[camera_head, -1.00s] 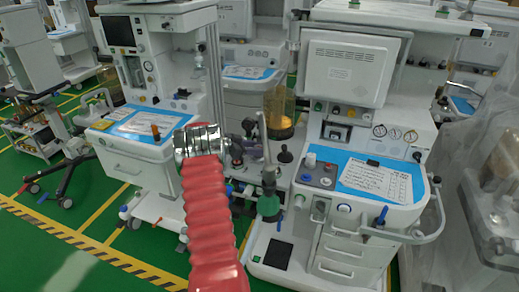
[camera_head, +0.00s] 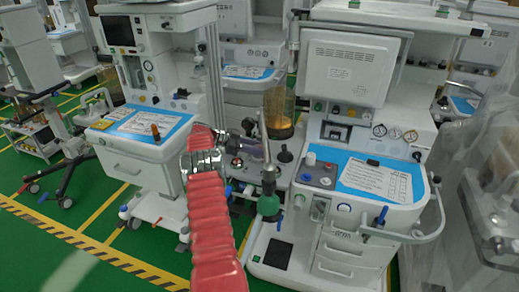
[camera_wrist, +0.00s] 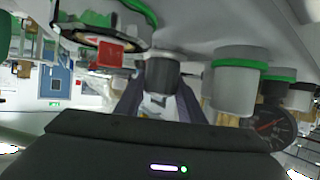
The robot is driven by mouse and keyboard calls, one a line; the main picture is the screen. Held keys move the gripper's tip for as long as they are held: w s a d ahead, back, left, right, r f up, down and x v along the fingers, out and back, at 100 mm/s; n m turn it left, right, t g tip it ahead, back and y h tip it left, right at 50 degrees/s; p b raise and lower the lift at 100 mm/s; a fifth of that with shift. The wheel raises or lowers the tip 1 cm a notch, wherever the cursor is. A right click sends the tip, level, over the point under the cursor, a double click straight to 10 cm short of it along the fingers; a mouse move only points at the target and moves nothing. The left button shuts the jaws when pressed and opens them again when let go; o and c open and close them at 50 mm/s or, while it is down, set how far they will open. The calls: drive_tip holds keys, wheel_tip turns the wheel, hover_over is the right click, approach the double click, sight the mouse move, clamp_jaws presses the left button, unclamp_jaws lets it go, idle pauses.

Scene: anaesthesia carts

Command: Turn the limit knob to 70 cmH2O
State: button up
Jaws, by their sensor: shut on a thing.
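In the wrist view, a dark grey cylindrical knob (camera_wrist: 162,73) stands out from a pale panel. The two fingers of my gripper (camera_wrist: 160,92) lie on either side of it and are shut on it. I cannot read any scale or marking on the knob. In the head view, my gripper (camera_head: 250,149) is small and partly hidden beyond my red arm, among the fittings left of the right-hand cart (camera_head: 335,225). The held knob cannot be made out there.
In the wrist view, a pale cylinder with a green rim (camera_wrist: 235,88) and a dark gauge (camera_wrist: 272,128) are close on the right. A round disc with a red block (camera_wrist: 100,53) is close on the left. In the head view, an upright rod (camera_head: 263,130) stands next to my gripper.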

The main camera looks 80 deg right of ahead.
drive_tip(key=shift+f+m+y, duration=0.1)
drive_tip(key=shift+m+y, duration=0.2)
idle(0.4)
drive_tip(key=o, duration=1)
drive_tip(key=shift+o, duration=0.2)
